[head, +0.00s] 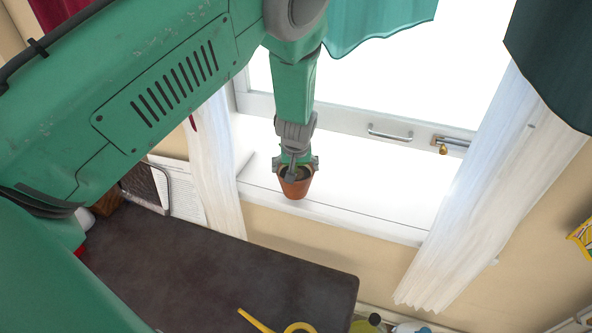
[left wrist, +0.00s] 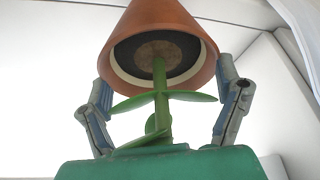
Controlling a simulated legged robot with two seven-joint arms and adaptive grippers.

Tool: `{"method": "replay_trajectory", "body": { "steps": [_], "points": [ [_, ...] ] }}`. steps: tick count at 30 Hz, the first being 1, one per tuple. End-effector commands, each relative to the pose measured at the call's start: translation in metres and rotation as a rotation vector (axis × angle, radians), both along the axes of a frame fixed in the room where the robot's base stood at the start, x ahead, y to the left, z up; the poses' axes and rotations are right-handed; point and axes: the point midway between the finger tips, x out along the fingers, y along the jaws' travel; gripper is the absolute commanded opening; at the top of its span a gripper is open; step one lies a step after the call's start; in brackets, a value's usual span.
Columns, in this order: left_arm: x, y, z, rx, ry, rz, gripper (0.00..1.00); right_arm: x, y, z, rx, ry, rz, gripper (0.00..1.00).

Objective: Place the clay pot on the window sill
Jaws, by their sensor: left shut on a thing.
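The clay pot (head: 296,189) is a small terracotta pot at the front edge of the white window sill (head: 375,200) in the head view. My left gripper (head: 296,168) comes down on it from above and is shut on it. In the left wrist view the pot (left wrist: 160,25) shows its open mouth with dark soil and a green plant stem (left wrist: 159,90). The fingers of my left gripper (left wrist: 162,85) are on both sides of its rim. I cannot tell whether the pot's base touches the sill. My right gripper is not in view.
White curtains hang left (head: 218,165) and right (head: 490,190) of the sill. The window frame has a handle (head: 390,133) and a latch (head: 450,142). A dark table (head: 220,270) stands below, with a yellow object (head: 298,327) at its front edge. The sill right of the pot is clear.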

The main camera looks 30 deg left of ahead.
Motion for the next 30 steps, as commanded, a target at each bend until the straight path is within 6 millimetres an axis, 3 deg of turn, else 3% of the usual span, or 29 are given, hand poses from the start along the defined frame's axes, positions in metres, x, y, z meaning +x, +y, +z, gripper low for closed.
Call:
{"method": "replay_trajectory", "body": {
  "steps": [11, 19, 28, 29, 30],
  "points": [
    [0.023, 0.016, 0.001, 0.0, -0.004, -0.001, 0.33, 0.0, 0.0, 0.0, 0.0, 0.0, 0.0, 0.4],
    [0.021, 0.015, -0.032, 0.0, 0.0, -0.001, 0.33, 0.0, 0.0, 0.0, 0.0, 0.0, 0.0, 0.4],
    [0.021, 0.015, -0.034, 0.0, -0.003, -0.001, 0.33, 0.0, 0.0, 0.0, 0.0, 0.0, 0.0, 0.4],
    [0.02, 0.014, -0.036, -0.001, 0.001, 0.0, 0.91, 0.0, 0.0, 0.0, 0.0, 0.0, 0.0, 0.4],
    [0.02, 0.014, -0.036, -0.001, 0.001, 0.0, 1.0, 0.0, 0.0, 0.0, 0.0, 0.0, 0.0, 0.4]
  ]
}}
